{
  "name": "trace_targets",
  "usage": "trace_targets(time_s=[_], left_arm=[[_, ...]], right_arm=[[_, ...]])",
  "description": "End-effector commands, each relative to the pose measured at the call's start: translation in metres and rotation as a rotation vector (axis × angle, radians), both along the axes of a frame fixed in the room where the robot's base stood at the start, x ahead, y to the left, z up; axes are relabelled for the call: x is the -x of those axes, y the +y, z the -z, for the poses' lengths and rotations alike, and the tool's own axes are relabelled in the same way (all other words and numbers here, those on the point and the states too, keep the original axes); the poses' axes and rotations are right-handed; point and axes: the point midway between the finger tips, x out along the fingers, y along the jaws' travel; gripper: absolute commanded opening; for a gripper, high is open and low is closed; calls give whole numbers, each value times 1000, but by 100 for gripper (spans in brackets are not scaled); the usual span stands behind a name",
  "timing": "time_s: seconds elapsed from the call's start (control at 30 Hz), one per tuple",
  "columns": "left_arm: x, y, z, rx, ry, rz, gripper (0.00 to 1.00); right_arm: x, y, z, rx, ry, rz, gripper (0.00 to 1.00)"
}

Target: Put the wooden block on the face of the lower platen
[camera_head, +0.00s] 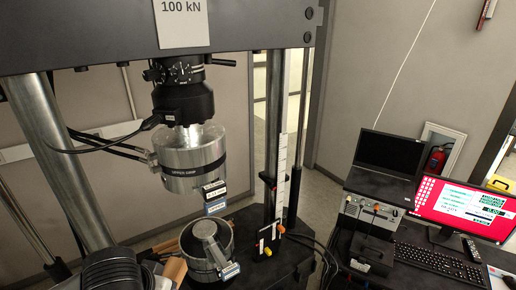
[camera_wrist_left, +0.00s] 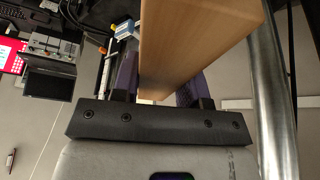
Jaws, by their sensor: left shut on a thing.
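The wooden block (camera_wrist_left: 195,35) is light brown and fills the upper middle of the left wrist view. My left gripper (camera_wrist_left: 158,88) is shut on it, with a purplish finger on each side. The block's far end runs out of that view. In the head view, the round metal lower platen (camera_head: 190,262) stands below the upper grip (camera_head: 190,158). A grey bar with a label lies across its dark top. A brown patch (camera_head: 174,269) shows at the bottom left; I cannot tell whether it is the block. My right gripper is not in view.
Metal columns (camera_head: 62,150) flank the test space, with a ruler (camera_head: 283,150) by the right one. Labelled tags hang under the upper grip. At the right are a laptop (camera_head: 388,155), a control box (camera_head: 367,215), a red monitor (camera_head: 465,208) and a keyboard (camera_head: 440,263).

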Motion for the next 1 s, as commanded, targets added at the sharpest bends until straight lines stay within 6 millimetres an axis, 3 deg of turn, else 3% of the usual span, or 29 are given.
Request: trace_targets(time_s=[0.03,0.1,0.4,0.83,1.0], left_arm=[[1,0,-24,2,0,16,14],[2,1,-39,1,0,38,14],[4,2,-77,1,-2,103,14],[4,3,-83,0,-3,118,14],[9,1,-62,2,2,103,14]], right_arm=[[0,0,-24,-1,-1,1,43],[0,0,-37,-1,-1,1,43],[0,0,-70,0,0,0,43],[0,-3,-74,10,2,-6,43],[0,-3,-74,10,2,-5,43]])
